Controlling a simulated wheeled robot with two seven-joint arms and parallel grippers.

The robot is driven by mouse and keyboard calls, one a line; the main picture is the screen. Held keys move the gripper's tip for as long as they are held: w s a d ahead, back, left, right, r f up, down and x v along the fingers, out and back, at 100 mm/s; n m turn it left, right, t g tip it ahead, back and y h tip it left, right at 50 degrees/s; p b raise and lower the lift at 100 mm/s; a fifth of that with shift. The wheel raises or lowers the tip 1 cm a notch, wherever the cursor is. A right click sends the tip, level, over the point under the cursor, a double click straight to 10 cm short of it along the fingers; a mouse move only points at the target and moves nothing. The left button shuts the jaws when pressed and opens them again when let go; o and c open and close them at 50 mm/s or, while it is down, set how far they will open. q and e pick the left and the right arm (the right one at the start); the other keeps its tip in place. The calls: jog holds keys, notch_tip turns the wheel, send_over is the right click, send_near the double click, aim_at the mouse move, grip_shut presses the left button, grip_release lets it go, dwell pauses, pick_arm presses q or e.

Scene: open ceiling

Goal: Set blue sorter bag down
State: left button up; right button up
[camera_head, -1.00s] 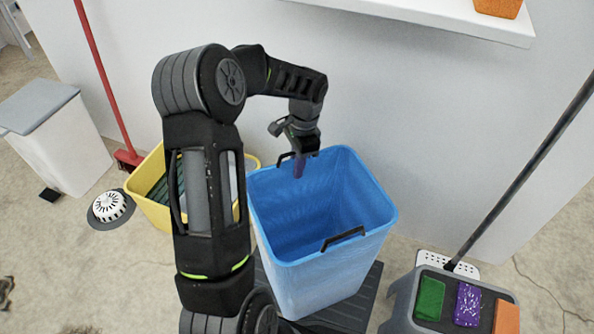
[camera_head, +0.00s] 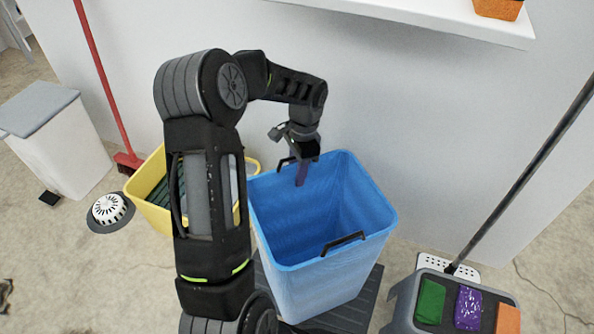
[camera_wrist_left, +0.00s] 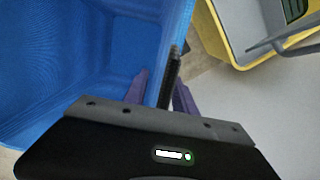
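The blue sorter bag (camera_head: 325,270) is a tall, open-topped, empty-looking blue container with black handles on its rim. It stands upright in the middle of the head view. My left gripper (camera_head: 302,174) is at its far-left rim. In the left wrist view, my gripper's purple fingers (camera_wrist_left: 162,92) lie on either side of the bag's black handle (camera_wrist_left: 169,76), with the blue wall (camera_wrist_left: 80,70) to the left. The gripper appears shut on this handle. The bag's underside is hidden. My right gripper does not show.
A yellow container (camera_head: 152,211) stands close left, partly behind my arm. A grey bucket (camera_head: 400,320) with sponges is at right. A white bin (camera_head: 65,150), red broom (camera_head: 128,160) and white domed object (camera_head: 108,208) are left. A shelf (camera_head: 450,18) juts out above.

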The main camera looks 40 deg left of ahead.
pick_arm(q)
jog(key=shift+w+d+r+p, duration=0.15)
jog(key=shift+r+p, duration=0.35)
jog(key=shift+r, duration=0.8)
jog(key=shift+w+a+r+p, duration=0.15)
jog(key=shift+r+p, duration=0.4)
jog(key=shift+r, duration=0.75)
jog(key=shift+w+d+r+p, duration=0.15)
jog(key=shift+r+p, duration=0.35)
jog(key=shift+r, duration=0.8)
